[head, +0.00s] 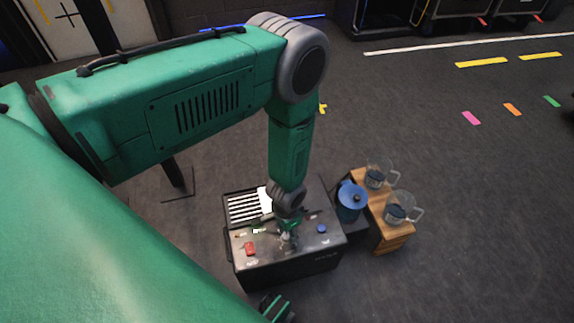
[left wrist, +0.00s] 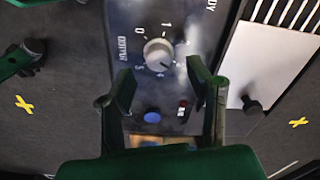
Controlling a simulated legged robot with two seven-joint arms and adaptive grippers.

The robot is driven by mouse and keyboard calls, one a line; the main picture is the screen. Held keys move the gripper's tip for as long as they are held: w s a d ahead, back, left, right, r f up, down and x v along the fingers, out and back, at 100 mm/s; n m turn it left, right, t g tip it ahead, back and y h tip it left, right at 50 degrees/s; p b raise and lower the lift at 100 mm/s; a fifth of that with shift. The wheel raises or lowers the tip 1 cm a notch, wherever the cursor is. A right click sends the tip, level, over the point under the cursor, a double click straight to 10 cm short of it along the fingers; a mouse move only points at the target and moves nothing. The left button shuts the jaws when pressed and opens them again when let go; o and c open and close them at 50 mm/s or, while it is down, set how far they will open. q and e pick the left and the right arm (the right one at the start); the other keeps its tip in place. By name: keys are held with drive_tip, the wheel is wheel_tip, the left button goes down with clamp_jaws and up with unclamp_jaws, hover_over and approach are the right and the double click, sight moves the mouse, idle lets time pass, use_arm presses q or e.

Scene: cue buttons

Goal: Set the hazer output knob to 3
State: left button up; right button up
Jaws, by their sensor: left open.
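The hazer is a dark box (head: 290,269) with a control panel on top. In the left wrist view its round pale output knob (left wrist: 157,52) sits beside printed digits and the word OUTPUT. 0, 1 and 5 are legible; a small red mark is at the knob's lower right, and the digit there is unclear. My left gripper (head: 288,242) is low over the panel. In the left wrist view its fingers (left wrist: 159,82) are spread, with the knob ahead between them and not gripped. A green and dark part (head: 276,308) at the bottom edge may be my right gripper.
A blue button (left wrist: 152,117) and a small red switch (left wrist: 183,107) lie near the knob. A red control (head: 249,248) is at the panel's left. A blue pot (head: 351,201) and a wooden stand (head: 396,234) with two glass jugs stand right of the hazer.

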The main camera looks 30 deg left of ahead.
sight(287, 234)
use_arm(q)
wheel_tip(287, 234, up, 9)
drive_tip(key=shift+f, duration=0.15)
idle(0.5)
